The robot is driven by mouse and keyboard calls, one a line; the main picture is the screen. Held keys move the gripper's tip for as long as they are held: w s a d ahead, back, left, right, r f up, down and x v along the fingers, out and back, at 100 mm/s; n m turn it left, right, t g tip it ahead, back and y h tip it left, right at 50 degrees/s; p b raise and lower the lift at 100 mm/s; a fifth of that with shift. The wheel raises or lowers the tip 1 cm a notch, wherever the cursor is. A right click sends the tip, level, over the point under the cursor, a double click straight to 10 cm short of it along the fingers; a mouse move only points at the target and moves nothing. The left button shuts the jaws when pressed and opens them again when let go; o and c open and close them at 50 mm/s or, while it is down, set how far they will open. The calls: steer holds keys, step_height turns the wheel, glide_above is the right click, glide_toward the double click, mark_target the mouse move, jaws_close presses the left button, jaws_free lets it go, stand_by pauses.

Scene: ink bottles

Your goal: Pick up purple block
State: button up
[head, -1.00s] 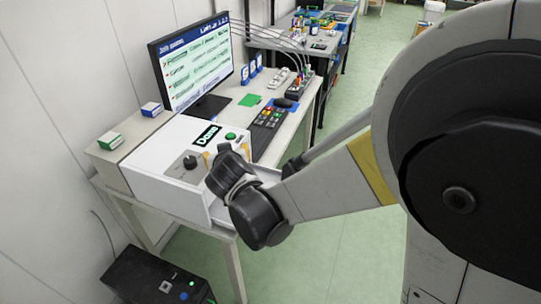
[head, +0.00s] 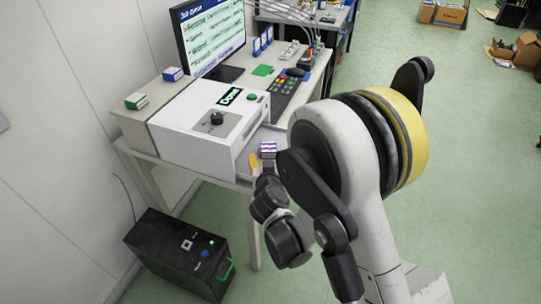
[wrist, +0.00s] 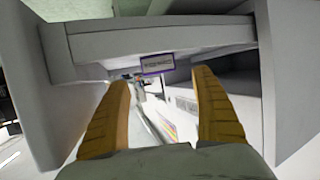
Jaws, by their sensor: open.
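The purple block (head: 268,150), a small box with purple and white stripes, shows in the head view at the open drawer (head: 259,135) of the white machine, just above my gripper in the picture. My gripper (wrist: 161,78) is open and empty in the wrist view, its two orange fingers spread apart. A small purple-edged face (wrist: 157,64) shows ahead of and between the fingertips against a pale ledge; it looks like the block, apart from both fingers. In the head view one orange finger (head: 253,163) shows beside the block; the rest is hidden by my wrist.
The white machine (head: 190,125) with a green button stands on the table, with a monitor (head: 210,38) and a keypad (head: 284,94) behind. Pale walls flank my fingers closely in the wrist view. A black box (head: 180,252) stands on the floor.

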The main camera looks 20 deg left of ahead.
mark_target(269, 153)
steer(key=shift+p+x, duration=0.8)
steer(key=shift+x, duration=0.25)
steer(key=b+x, duration=0.1)
steer(key=x, duration=0.4)
steer(key=shift+s+d+f+b, duration=0.1)
steer(key=shift+d+f+b, duration=0.05)
steer(key=shift+f+b, duration=0.2)
steer(key=shift+w+r, duration=0.1)
steer(key=shift+w, duration=0.15)
steer(key=c, duration=1.4)
